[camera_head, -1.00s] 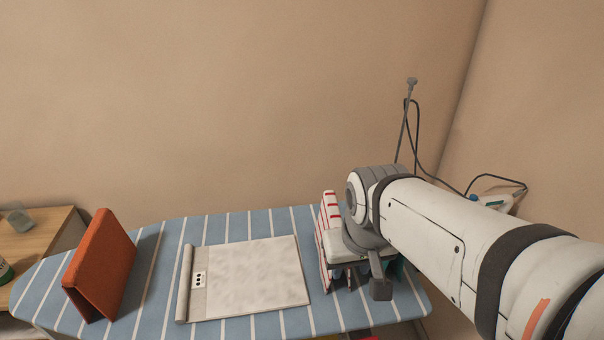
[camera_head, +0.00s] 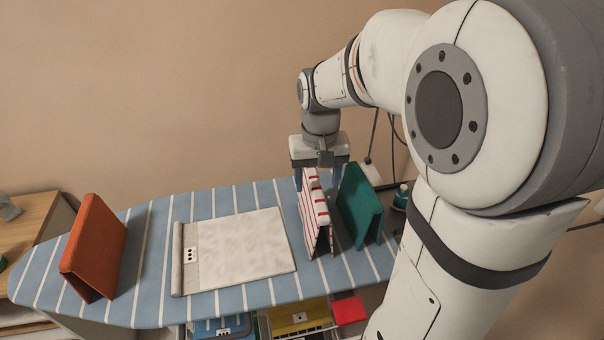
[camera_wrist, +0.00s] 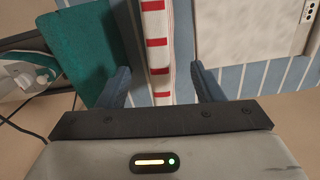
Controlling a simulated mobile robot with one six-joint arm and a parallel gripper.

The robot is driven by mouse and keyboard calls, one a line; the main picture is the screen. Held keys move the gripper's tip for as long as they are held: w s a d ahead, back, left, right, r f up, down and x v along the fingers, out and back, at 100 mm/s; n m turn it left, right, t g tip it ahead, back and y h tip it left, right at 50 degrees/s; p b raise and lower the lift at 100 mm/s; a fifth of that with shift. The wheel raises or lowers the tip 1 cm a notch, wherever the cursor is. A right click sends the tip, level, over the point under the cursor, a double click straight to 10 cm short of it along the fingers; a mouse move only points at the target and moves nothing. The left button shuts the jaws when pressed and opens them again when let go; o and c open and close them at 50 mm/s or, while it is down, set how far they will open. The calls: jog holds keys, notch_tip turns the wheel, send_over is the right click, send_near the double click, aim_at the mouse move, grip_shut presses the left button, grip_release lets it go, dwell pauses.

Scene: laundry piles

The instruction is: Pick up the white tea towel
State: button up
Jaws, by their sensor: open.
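The white tea towel with red stripes (camera_head: 315,215) stands folded like a tent on the blue striped ironing board (camera_head: 150,215). It also shows in the wrist view (camera_wrist: 157,45), running up the middle between my fingers. My gripper (camera_head: 320,180) is open and points down at the towel's far top end; in the wrist view its fingertips (camera_wrist: 158,78) lie one on each side of the towel. I see no finger clearly pressing on it. How deep the fingers reach is partly hidden.
A green folded cloth (camera_head: 361,205) stands close right of the towel, near one finger. A flat pale mat (camera_head: 240,250) with a rolled edge lies to the left. An orange folded cloth (camera_head: 95,245) stands at the far left.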

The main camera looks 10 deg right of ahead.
aim_at(314, 213)
jog(key=f, duration=0.7)
jog(key=shift+w+d+f, duration=0.1)
jog(key=shift+w+f, duration=0.15)
jog(key=shift+c, duration=0.4)
jog(key=c, duration=1)
